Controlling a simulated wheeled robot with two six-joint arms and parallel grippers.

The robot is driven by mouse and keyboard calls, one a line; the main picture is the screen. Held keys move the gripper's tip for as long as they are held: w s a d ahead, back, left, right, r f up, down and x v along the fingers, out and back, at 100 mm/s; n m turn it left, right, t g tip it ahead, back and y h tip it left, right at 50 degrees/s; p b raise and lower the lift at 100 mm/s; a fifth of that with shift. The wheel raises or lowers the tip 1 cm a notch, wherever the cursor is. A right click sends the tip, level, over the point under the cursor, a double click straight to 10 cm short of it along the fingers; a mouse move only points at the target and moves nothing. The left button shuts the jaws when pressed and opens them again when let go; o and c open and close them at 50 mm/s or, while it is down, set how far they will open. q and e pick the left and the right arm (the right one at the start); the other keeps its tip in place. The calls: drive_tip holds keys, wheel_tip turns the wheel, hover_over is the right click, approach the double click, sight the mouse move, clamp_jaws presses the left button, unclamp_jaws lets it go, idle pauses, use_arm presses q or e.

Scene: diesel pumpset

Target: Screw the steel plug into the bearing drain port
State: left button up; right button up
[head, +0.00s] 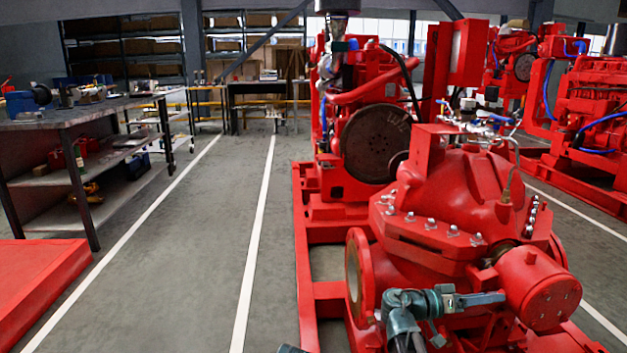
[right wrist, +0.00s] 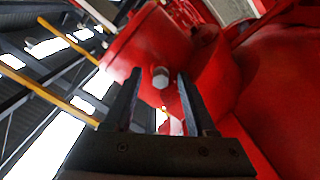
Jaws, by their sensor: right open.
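The steel plug (right wrist: 161,77) shows in the right wrist view as a small grey hex head against the red bearing housing (right wrist: 143,45). I cannot tell how deep it sits in the port. My right gripper (right wrist: 160,74) is open, with one finger on each side of the plug in the picture and a gap to each. In the head view my right gripper (head: 503,297) reaches right, to the left side of the red cylindrical bearing housing (head: 545,292). The plug and drain port are hidden in the head view. My left gripper is not seen.
The red pump casing (head: 455,190) with its bolted flange rises just behind my right arm. The engine's dark flywheel (head: 377,143) stands behind it. A workbench (head: 95,108) with tools is at the left. The grey floor (head: 205,240) between them is clear.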

drive_tip(key=s+a, duration=0.1)
drive_tip(key=a, duration=1.3)
drive_tip(key=s+a+f+n+y+p, duration=0.7)
drive_tip(key=y+p, duration=0.1)
drive_tip(key=y, duration=0.1)
drive_tip(key=s+a+n+g+y+p, duration=0.2)
drive_tip(key=s+a+n+y+p, duration=0.55)
drive_tip(key=a, duration=0.55)
use_arm(q)
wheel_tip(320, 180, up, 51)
drive_tip(key=p, duration=3.5)
drive_tip(key=shift+p, duration=0.35)
use_arm(e)
wheel_tip(320, 180, up, 36)
drive_tip(key=s+m, duration=0.1)
drive_tip(key=shift+s+a, duration=0.15)
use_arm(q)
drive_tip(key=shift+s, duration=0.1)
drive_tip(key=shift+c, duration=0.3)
use_arm(e)
drive_tip(key=shift+c, duration=0.3)
